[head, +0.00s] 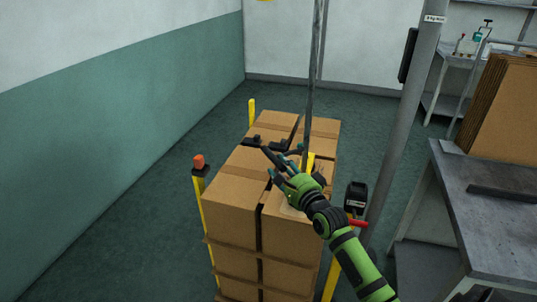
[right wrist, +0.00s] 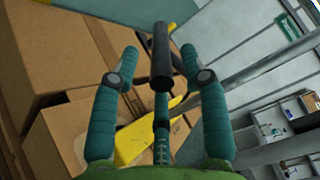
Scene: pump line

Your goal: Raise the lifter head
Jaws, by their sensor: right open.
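The lifter head (head: 284,143), with dark bars and a handle, is at the top of the stacked cartons (head: 232,188) in the head view. I cannot tell whether it touches them. A dark upright line (head: 311,80) rises above it. My right gripper (head: 276,163) is open beside the head. In the right wrist view, a black round handle (right wrist: 161,55) stands between the spread teal fingers of the gripper (right wrist: 160,72), with visible gaps on both sides. A yellow part (right wrist: 136,142) lies beyond. My left gripper is not in view.
A grey post (head: 401,115) stands right of the stack. A black box with a red lever (head: 357,223) is near my right arm. Yellow posts (head: 252,112) stand around the stack. A metal table (head: 490,225) is at right; floor at left is clear.

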